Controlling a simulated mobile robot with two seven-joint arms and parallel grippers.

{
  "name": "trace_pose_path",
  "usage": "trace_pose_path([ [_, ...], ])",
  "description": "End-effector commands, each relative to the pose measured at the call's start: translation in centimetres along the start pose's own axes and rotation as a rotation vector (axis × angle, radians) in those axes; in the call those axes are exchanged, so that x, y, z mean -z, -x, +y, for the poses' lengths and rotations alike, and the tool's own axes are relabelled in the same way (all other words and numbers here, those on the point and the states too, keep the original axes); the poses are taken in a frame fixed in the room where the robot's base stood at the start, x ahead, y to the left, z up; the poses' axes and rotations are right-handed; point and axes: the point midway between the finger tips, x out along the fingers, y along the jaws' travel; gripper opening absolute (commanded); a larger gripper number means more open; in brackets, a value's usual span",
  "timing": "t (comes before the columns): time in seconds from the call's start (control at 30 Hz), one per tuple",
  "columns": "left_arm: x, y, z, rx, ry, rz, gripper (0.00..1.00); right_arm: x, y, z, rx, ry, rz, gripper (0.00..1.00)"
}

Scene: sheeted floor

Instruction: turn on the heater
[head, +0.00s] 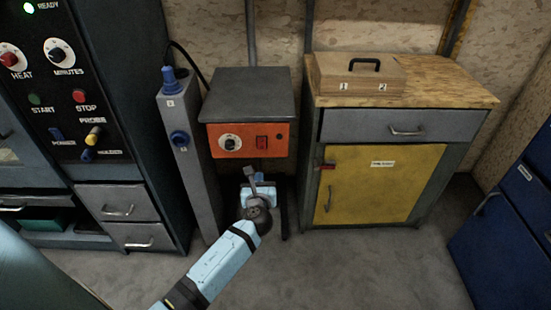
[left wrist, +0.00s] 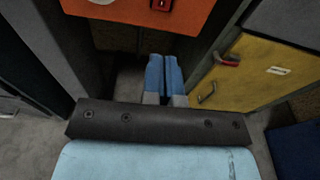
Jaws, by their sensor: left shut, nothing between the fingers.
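The heater looks to be the grey box (head: 250,88) with an orange front panel (head: 249,154), against the back wall. The panel has a white dial with a dark knob (head: 230,142) and a red switch (head: 262,142). In the left wrist view, the orange panel (left wrist: 120,14) and part of the red switch (left wrist: 160,4) show at the top edge. My left gripper (head: 250,172) is just below the panel, apart from the switch. Its blue fingers (left wrist: 164,62) are shut together and empty. My right gripper is in neither view.
A grey post with blue fittings (head: 186,165) stands left of the heater. A dark control cabinet (head: 70,95) is further left. A workbench with a yellow door (head: 385,190) and a wooden box on top (head: 335,80) is right. Blue drawers (head: 505,235) stand far right. Grey floor lies open in front.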

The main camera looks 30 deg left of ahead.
Motion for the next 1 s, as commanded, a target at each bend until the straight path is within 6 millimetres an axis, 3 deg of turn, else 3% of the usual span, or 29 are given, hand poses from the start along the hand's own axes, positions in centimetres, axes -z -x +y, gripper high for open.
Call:
trace_pose_path([
  [0.57, -0.1, -1.1, 0.0, -0.006, -0.024, -0.010, 0.00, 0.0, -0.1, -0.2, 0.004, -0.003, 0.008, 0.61],
  [1.0, 0.0, -9.8, 0.0, -0.006, -0.024, -0.010, 0.00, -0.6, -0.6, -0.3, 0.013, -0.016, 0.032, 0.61],
])
